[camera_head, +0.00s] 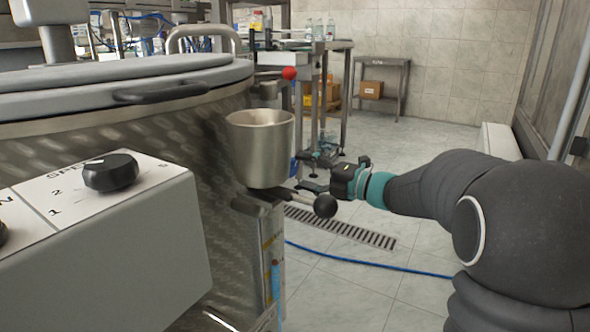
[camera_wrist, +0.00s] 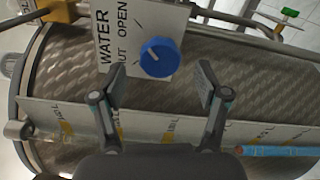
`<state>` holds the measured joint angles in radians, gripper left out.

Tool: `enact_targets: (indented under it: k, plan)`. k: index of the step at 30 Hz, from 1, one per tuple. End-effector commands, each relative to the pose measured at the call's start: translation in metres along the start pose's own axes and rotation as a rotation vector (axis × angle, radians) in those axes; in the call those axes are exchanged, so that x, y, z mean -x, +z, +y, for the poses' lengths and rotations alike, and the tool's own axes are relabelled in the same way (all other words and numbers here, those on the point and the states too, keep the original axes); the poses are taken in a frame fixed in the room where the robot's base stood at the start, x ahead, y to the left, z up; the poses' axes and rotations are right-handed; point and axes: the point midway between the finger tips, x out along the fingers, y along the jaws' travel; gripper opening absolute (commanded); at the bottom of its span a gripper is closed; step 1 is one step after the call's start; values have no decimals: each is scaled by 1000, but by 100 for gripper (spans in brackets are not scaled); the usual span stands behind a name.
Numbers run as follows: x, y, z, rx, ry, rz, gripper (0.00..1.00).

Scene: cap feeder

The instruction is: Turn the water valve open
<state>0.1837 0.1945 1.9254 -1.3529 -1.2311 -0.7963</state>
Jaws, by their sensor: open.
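The water valve is a round blue knob (camera_wrist: 160,57) on a pale panel (camera_wrist: 130,22) lettered WATER, with OPEN and a partly hidden second word beside the knob. The exact setting of the knob's pointer is hard to tell. My gripper (camera_wrist: 161,78) is open in the wrist view, one finger at each side of the knob, with nothing between the pads that I can see held. How far the fingertips are from the knob is unclear. In the head view my gripper (camera_head: 312,174) is beside the big steel vessel (camera_head: 160,130), and the blue knob is hidden.
A grey control box (camera_head: 120,240) with a black knob stands at the left. A blue hose (camera_head: 370,264) and a drain grate (camera_head: 340,228) cross the floor. Open tiled floor lies behind.

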Motion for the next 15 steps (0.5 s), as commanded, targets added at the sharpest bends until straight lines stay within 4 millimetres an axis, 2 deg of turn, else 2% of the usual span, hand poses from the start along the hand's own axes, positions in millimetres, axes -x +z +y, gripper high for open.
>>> enact_targets:
  k: [1,6,10,15]
  plan:
    - [12,2,0,-1,-1,-5,74]
    - [46,1,0,-1,-1,-4,74]
    - [66,1,0,-1,-1,-3,74]
    - [80,0,0,-1,-1,-1,74]
